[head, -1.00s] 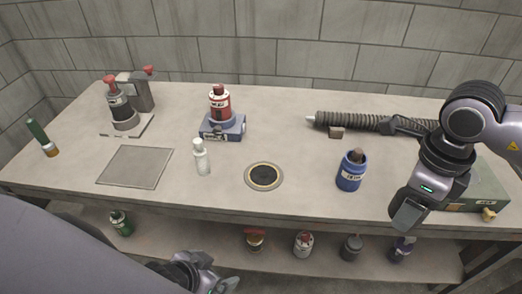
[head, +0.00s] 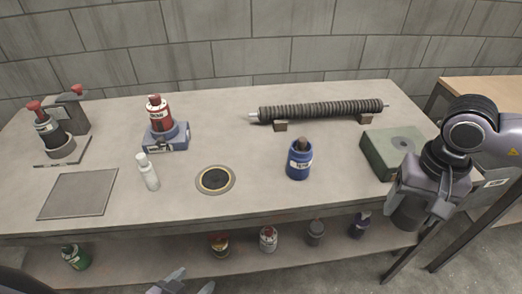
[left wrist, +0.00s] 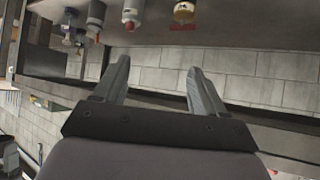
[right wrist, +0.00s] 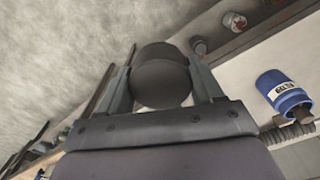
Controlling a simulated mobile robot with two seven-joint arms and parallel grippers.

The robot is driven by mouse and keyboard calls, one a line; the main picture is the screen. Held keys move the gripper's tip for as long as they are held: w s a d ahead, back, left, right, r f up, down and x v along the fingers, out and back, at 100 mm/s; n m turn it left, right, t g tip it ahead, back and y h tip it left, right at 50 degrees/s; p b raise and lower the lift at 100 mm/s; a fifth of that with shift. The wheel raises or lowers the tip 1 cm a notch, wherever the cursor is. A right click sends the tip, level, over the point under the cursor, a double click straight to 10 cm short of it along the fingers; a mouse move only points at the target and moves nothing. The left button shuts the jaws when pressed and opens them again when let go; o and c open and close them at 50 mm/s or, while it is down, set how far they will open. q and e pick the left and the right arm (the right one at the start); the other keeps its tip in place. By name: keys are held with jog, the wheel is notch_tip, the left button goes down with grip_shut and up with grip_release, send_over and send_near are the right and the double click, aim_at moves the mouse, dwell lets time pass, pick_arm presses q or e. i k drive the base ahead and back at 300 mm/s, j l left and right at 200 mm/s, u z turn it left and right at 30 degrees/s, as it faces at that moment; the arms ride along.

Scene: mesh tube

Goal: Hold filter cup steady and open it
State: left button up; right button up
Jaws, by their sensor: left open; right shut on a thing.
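My right gripper (head: 424,204) is shut on a dark grey cylinder (right wrist: 161,78), held in front of the bench's right end. The cylinder also shows below the gripper in the head view (head: 407,215); its lid and markings cannot be made out. I cannot tell whether it is the filter cup. A blue labelled jar (head: 299,162) with a brown knob stands upright on the bench, apart from both grippers; it also shows in the right wrist view (right wrist: 285,93). My left gripper (left wrist: 158,70) is open and empty, low before the bench at the head view's bottom edge (head: 187,284).
The bench (head: 240,140) carries a ribbed tube (head: 320,109) on supports, a green box (head: 392,152), a ringed disc (head: 215,179), a white bottle (head: 149,172), a red bottle on a blue base (head: 166,138) and a grey plate (head: 78,193). Several bottles stand on the lower shelf.

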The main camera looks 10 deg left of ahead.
aim_at(299, 164)
jog(key=j+u, duration=0.1)
jog(key=u, duration=0.15)
jog(key=i+j+u, duration=0.1)
jog(key=u, duration=0.2)
jog(key=i+u, duration=0.3)
jog(key=i+l+u, duration=0.15)
jog(key=u, duration=0.15)
jog(key=i, duration=0.1)
